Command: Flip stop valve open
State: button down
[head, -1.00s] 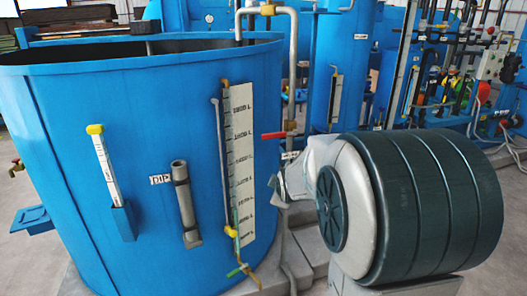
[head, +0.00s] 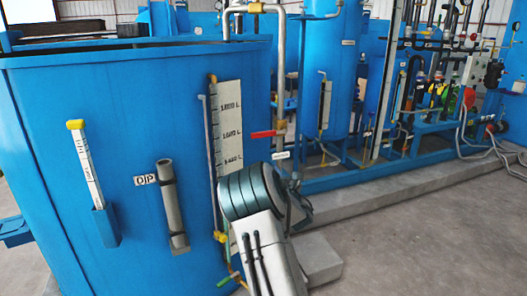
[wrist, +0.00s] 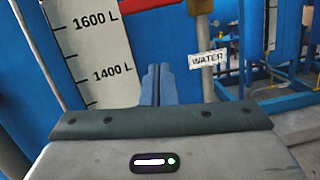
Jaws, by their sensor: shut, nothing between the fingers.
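A valve with a red lever handle (head: 268,134) sits on the vertical pipe beside the large blue tank (head: 110,110). The lever lies about level and points left, across the pipe. A label reading WATER (wrist: 208,59) hangs near the pipe (wrist: 203,40) there. My gripper (wrist: 157,68) has its two fingers together and empty, in front of the blue tank wall, between the litre scale and the pipe. In the head view my arm hides most of the gripper, below the red handle.
The white litre scale (head: 229,110) and its gauge tube stand on the tank. Lower are a yellow fitting (head: 220,237) and a green handle (head: 228,279). The floor (head: 420,220) at right is open.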

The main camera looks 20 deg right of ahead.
aim_at(269, 134)
jog(key=shift+w+a+f+n+y, duration=0.15)
jog(key=shift+f+n+y, duration=0.1)
jog(key=shift+n, duration=0.25)
jog(key=shift+a+f+n+y, duration=0.15)
jog(key=shift+n+y, duration=0.1)
jog(key=shift+n, duration=0.25)
jog(key=w+r+p, duration=0.2)
jog(key=w+r, duration=0.4)
jog(key=w, duration=0.3)
jog(key=shift+w+r, duration=0.25)
jog(key=shift+w, duration=0.1)
jog(key=shift+a, duration=0.15)
